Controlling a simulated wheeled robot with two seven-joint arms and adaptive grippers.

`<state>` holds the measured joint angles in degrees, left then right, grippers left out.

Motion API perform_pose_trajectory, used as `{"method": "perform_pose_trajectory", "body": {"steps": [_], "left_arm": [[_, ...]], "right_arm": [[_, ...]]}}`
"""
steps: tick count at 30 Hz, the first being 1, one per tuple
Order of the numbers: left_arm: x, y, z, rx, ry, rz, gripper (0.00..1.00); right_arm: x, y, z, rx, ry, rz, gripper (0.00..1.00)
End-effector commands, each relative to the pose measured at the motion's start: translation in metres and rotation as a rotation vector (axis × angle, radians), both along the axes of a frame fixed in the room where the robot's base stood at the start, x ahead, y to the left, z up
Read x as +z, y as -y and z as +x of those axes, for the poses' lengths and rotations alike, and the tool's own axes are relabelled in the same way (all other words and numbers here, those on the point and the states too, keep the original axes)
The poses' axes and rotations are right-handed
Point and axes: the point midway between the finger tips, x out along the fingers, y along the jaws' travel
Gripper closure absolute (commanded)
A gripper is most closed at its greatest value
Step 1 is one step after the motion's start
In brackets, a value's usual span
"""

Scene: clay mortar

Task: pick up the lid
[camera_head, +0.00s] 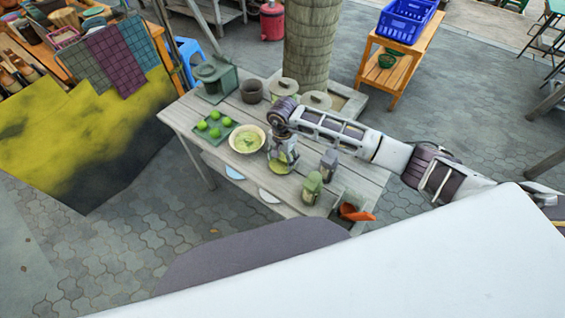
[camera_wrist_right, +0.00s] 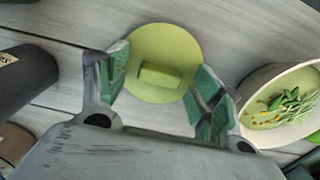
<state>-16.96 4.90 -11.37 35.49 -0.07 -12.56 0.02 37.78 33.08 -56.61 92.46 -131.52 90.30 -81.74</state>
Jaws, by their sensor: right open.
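The lid (camera_wrist_right: 165,50) is a flat, round, yellow-green disc with a raised block handle (camera_wrist_right: 163,76), lying on the grey wooden table. In the head view the lid (camera_head: 283,166) shows partly beneath my right gripper. My right gripper (camera_wrist_right: 157,88) is open, its green-padded fingers at either side of the handle and over the near part of the lid; I cannot tell whether they touch it. It also shows from above in the head view (camera_head: 283,158). My left gripper is not in view.
A bowl of green food (camera_head: 247,139) stands close beside the gripper. A tray of limes (camera_head: 214,127) lies farther left. Two jars (camera_head: 312,188) (camera_head: 328,164) and an orange-handled tool (camera_head: 356,214) are at the right. Pots stand along the back edge.

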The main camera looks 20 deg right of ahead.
Motion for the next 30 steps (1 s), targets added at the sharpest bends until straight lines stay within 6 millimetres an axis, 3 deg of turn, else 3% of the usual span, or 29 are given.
{"method": "perform_pose_trajectory", "body": {"steps": [3, 12, 23, 30], "left_arm": [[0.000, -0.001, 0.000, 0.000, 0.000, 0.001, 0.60], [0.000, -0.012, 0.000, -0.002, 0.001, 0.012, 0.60], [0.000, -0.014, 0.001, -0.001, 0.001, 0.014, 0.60], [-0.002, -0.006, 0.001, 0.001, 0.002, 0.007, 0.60]], "right_arm": [[0.000, 0.000, 0.000, 0.000, 0.000, 0.000, 0.36], [0.000, 0.000, 0.000, 0.000, 0.000, 0.000, 0.75], [0.002, 0.000, 0.000, 0.000, 0.000, 0.000, 0.76], [0.018, 0.001, 0.001, -0.001, 0.002, 0.000, 0.76]]}}
